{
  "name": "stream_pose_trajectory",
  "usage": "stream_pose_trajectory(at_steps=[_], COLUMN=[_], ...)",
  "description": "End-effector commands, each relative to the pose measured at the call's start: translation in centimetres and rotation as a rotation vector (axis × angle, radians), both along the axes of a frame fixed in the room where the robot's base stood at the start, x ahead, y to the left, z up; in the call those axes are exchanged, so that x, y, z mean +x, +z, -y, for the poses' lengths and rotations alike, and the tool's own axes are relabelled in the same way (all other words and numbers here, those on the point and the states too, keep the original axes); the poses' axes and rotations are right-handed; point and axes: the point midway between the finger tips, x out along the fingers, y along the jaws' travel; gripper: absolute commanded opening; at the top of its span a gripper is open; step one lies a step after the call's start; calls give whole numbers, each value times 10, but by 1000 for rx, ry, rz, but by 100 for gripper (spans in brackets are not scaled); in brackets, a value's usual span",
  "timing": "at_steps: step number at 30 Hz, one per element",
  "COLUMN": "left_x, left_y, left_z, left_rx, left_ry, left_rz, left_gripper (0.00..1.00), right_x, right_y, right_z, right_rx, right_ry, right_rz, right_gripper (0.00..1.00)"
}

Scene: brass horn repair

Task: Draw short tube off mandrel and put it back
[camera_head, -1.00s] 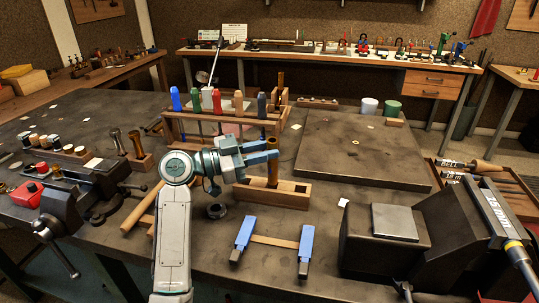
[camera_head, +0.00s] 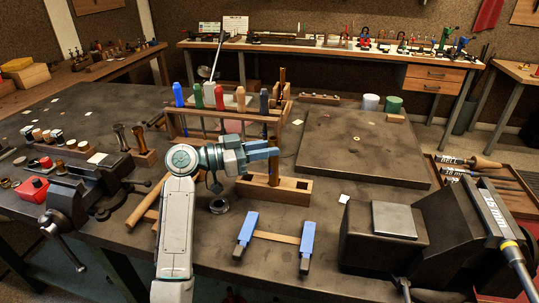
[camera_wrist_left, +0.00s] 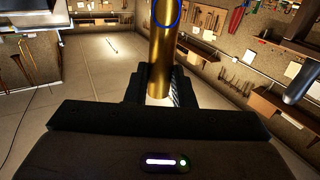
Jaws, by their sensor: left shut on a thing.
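The short brass tube (camera_head: 274,174) stands upright at the wooden block (camera_head: 290,190) in the middle of the bench. It is around or above the mandrel, which I cannot see apart from it. My left gripper (camera_head: 273,153) comes in level from the left and is shut on the tube above the block. The tube also shows in the left wrist view (camera_wrist_left: 162,65), rising between my fingers (camera_wrist_left: 157,92). My right gripper is not in view.
A rack of coloured handles (camera_head: 220,110) stands behind the block. A flat dark slab (camera_head: 365,150) lies to the right. Two blue pieces joined by a wooden strip (camera_head: 276,237) lie in front. A vise (camera_head: 85,190) is at left, a dark machine (camera_head: 400,245) at right.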

Motion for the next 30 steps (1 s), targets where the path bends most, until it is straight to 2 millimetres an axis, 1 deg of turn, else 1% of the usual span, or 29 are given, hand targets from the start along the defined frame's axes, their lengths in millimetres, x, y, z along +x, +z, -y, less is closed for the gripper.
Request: stream_pose_trajectory(at_steps=[1, 7, 20, 30], left_x=[6, 6, 5, 13], left_y=[-9, -13, -16, -14], left_z=[-4, -3, -2, 0], left_rx=[19, 21, 22, 27], left_ry=[7, 3, 0, 12], left_rz=[-17, -33, -37, 3], left_gripper=[0, 0, 0, 0], right_x=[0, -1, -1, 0], right_y=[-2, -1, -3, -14], right_z=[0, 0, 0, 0], right_rx=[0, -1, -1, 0], right_ry=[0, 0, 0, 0], right_rz=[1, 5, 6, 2], right_gripper=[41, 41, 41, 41])
